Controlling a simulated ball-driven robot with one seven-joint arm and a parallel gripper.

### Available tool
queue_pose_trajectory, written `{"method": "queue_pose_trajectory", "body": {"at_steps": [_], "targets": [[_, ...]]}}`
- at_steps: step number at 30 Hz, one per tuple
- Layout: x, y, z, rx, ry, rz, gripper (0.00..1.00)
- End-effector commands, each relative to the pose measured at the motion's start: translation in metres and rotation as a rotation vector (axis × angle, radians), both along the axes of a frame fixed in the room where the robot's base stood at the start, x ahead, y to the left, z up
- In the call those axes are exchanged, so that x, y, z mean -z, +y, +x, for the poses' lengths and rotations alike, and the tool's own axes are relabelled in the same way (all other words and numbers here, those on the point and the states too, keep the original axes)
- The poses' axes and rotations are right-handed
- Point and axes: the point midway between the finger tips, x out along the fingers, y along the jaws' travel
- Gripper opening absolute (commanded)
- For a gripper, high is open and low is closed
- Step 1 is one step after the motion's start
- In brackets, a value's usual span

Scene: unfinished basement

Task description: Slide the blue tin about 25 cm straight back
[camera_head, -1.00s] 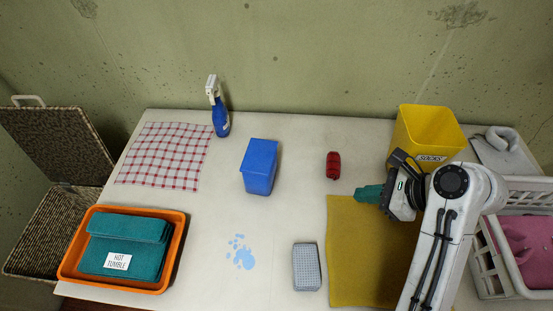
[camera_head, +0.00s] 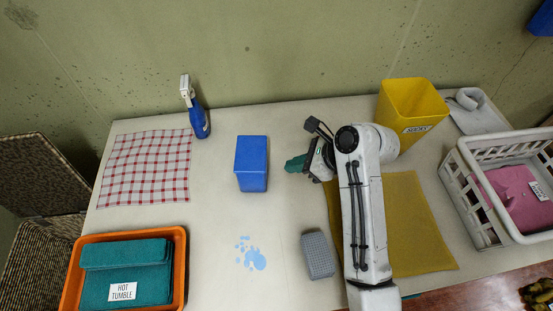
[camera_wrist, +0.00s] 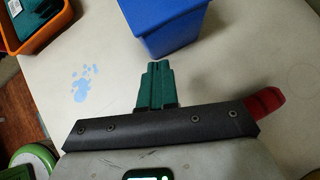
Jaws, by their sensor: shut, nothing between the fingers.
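The blue tin (camera_head: 251,164) stands on the pale table, left of my gripper, with bare table around it. In the wrist view the blue tin (camera_wrist: 165,22) is cut off by the top edge. My gripper (camera_head: 290,165) has green fingers, which are shut and empty. They point left toward the tin's right side, with a small gap between. In the wrist view the closed fingertips (camera_wrist: 158,66) sit just short of the tin's near bottom edge.
A spray bottle (camera_head: 199,118) and checked cloth (camera_head: 146,168) are left of the tin. Blue spots (camera_head: 250,254) mark the table in front. A grey block (camera_head: 318,255) and yellow bin (camera_head: 411,112) are to the right. Table behind the tin is clear.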

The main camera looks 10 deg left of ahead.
Motion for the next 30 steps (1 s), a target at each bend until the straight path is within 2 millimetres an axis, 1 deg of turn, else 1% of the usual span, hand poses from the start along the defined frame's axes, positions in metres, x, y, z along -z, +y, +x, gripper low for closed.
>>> {"method": "queue_pose_trajectory", "body": {"at_steps": [2, 3, 6, 9, 14, 24, 26, 30], "targets": [[0.01, 0.011, 0.001, -0.003, 0.003, -0.001, 0.0], [0.006, 0.018, 0.003, -0.003, -0.001, 0.0, 0.0], [0.006, 0.032, 0.005, -0.004, -0.002, 0.0, 0.0], [0.007, 0.04, 0.007, -0.001, 0.0, -0.001, 0.0], [0.007, 0.047, 0.008, 0.0, -0.001, 0.0, 0.0], [0.006, 0.049, 0.009, -0.001, -0.001, 0.0, 0.0], [0.005, 0.055, 0.01, -0.004, -0.001, 0.0, 0.0], [0.005, 0.076, 0.013, -0.004, 0.001, 0.0, 0.0]]}}
